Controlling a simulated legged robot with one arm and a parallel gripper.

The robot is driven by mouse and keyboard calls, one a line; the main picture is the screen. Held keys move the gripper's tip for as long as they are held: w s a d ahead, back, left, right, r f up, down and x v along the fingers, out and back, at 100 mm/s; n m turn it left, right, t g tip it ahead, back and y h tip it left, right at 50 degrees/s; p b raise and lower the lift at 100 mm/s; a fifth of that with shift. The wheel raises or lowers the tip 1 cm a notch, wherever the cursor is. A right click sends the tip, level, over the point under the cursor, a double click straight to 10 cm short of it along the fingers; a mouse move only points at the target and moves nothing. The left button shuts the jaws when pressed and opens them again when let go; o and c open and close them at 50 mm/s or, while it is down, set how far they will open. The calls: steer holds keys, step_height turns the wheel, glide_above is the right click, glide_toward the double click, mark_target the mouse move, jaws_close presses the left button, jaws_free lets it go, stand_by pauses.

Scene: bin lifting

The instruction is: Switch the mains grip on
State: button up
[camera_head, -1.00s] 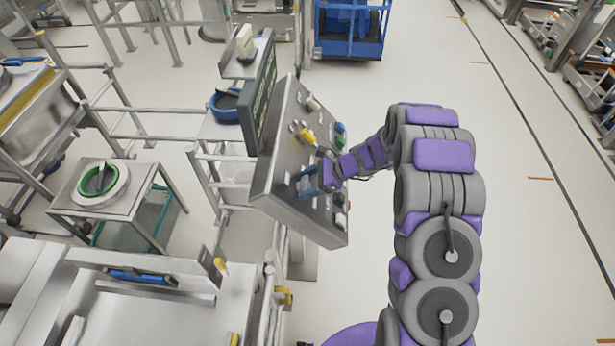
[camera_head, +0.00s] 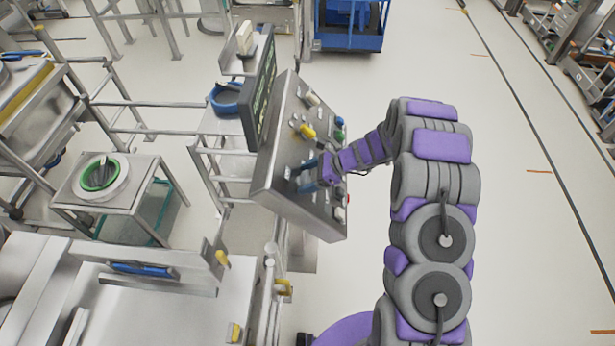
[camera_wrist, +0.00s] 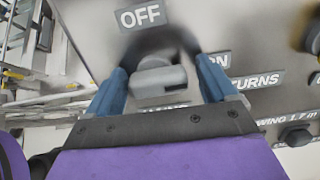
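The control panel (camera_head: 285,205) is a tilted grey metal box with several knobs and switches. In the wrist view, a light grey rotary knob (camera_wrist: 160,80) sits on its face under an "OFF" label (camera_wrist: 142,16). A label (camera_wrist: 216,62) partly hidden by a finger, ending in "N", lies to its right. My gripper (camera_wrist: 164,75) has its two blue fingers apart, one on each side of the knob. A gap shows at the right finger; contact at the left finger is unclear. In the head view, my gripper (camera_head: 308,178) is at the panel's lower part.
Metal frames and a small table (camera_head: 125,190) are to the left. Open floor (camera_head: 520,230) lies to the right.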

steer(key=shift+o, duration=0.3)
steer(key=shift+s, duration=0.1)
steer(key=shift+d, duration=0.1)
steer(key=b+v, duration=0.1)
steer(key=v, duration=1.6)
steer(key=s+a+r+n+g+h+b, duration=0.15)
steer(key=s+n+b, duration=0.3)
steer(key=s, duration=0.55)
steer(key=s+a+r+n+g+h+b, duration=0.1)
steer(key=s+a+r+n+h+b, duration=0.25)
steer(key=s, duration=0.55)
steer(key=s+d+f+n+h+b, duration=0.1)
steer(key=s+d+f+n+b, duration=0.1)
steer(key=s, duration=0.5)
steer(key=s+d+f+n+h+b, duration=0.2)
steer(key=s+d+n+b, duration=0.1)
steer(key=s+n, duration=0.2)
steer(key=s+d+f+n+h+b, duration=0.2)
steer(key=s+f+n+b, duration=0.1)
steer(key=s, duration=0.5)
steer(key=shift+s+d+n+b, duration=0.3)
steer(key=shift+s+d+b, duration=0.05)
